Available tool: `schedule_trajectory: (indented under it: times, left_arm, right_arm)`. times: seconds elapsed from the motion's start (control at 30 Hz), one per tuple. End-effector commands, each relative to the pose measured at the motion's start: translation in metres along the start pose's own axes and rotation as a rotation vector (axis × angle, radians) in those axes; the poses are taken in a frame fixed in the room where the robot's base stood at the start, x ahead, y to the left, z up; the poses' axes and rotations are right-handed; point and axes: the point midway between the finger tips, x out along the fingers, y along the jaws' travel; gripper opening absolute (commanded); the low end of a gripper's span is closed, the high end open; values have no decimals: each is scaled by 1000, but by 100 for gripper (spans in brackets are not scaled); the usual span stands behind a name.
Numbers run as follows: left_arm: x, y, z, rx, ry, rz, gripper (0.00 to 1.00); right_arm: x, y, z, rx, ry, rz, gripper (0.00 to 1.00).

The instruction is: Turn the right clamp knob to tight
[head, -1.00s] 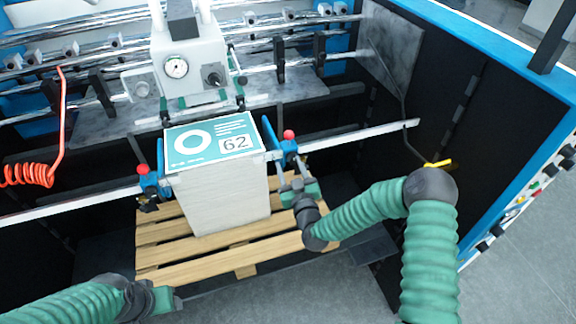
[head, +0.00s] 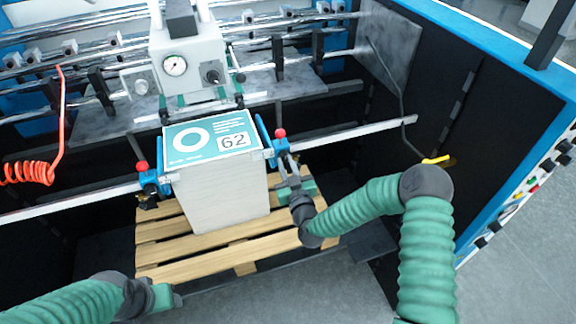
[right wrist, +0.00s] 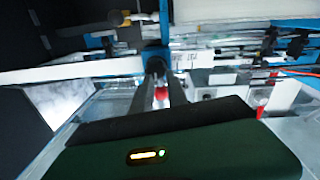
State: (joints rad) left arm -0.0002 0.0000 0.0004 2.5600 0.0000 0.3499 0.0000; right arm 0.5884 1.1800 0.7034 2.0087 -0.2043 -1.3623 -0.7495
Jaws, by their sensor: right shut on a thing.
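The right clamp (head: 280,149) is a blue block with a red ball on top, on the pale rail at the stack's right side. My right gripper (head: 288,160) reaches it from the front. In the right wrist view its dark fingers (right wrist: 164,84) are closed on the small dark clamp knob (right wrist: 157,65). The red ball (right wrist: 162,94) shows between the fingers there. The knob's turn angle cannot be read. My left gripper (head: 168,297) is at the lower left, away from the clamps; its fingers are too unclear to tell open from shut.
A stack of sheets (head: 221,195) with a teal cover marked 62 stands on a wooden pallet (head: 200,262). The left clamp (head: 150,182) sits on the rail (head: 350,135) at the stack's left. A white gauge unit (head: 188,62) stands behind. A yellow-ended lever (head: 436,160) is at right.

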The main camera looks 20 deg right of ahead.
Motion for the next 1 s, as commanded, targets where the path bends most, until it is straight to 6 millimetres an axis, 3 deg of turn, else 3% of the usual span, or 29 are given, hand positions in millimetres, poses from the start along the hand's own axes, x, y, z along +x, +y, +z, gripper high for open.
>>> schedule_trajectory:
  times: [0.37, 1.0]
  left_arm:
    - [12, 0, 3, -1, 0, 0, 52]
    - [37, 0, 9, -1, 0, 0, 52]
  right_arm:
    - [3, 2, 4, 202, -15, 1, 0]
    - [3, 4, 4, 805, -51, -2, 0]
